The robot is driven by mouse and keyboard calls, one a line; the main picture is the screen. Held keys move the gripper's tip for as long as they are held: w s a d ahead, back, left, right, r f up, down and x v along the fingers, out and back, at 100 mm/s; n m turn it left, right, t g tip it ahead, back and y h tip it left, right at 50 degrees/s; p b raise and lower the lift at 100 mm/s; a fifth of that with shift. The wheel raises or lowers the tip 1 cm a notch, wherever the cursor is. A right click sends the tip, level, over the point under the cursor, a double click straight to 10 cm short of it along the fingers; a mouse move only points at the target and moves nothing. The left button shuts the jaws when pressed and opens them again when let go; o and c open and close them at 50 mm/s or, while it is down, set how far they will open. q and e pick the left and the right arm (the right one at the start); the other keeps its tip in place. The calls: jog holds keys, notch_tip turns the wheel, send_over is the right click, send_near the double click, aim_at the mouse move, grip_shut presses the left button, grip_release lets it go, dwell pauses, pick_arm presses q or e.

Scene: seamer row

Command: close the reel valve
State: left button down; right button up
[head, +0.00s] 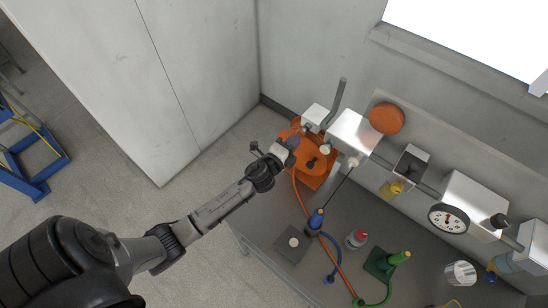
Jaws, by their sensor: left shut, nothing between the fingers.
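My left gripper (284,149) reaches in from the left and is shut, with nothing seen between its fingers. Its tip is at the upper left edge of the orange hose reel (318,174) and covers part of it. A small bluish-purple part shows right at the fingertips; I cannot tell whether it is the reel valve's handle or whether the gripper touches it. White blocks and a grey upright bar (337,101) stand just behind the reel. An orange hose (299,192) runs down from the reel. My right gripper is not in view.
A grey bench (265,226) carries a blue-topped tool (316,219), a red-topped container (357,239) and a green tool (399,258). A dial gauge (449,217) and an orange round knob (386,118) are along the wall. Open floor lies left of the bench.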

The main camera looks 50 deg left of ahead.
pick_arm(q)
jog(key=s+d+b, duration=0.1)
jog(key=s, duration=1.1)
jog(key=shift+s+d+b, duration=0.2)
jog(key=shift+d+b, duration=0.1)
jog(key=shift+f, duration=0.1)
jog(key=s+a+f+n+g+y, duration=0.25)
jog(key=s+f+n+g, duration=0.35)
jog(key=n+g, duration=0.6)
jog(key=s+d+r+n+g+h+p, duration=0.1)
jog(key=s+d+r+h+p, duration=0.1)
jog(key=s+d+r+p, duration=0.3)
jog(key=s+d+r+n+g+h+p, duration=0.1)
jog(key=s+d+r+h+p, duration=0.2)
jog(key=s+d+r+p, duration=0.3)
jog(key=s+d+p, duration=0.1)
jog(key=s, duration=0.4)
jog(key=shift+d+n, duration=0.25)
jog(key=shift+n, duration=0.15)
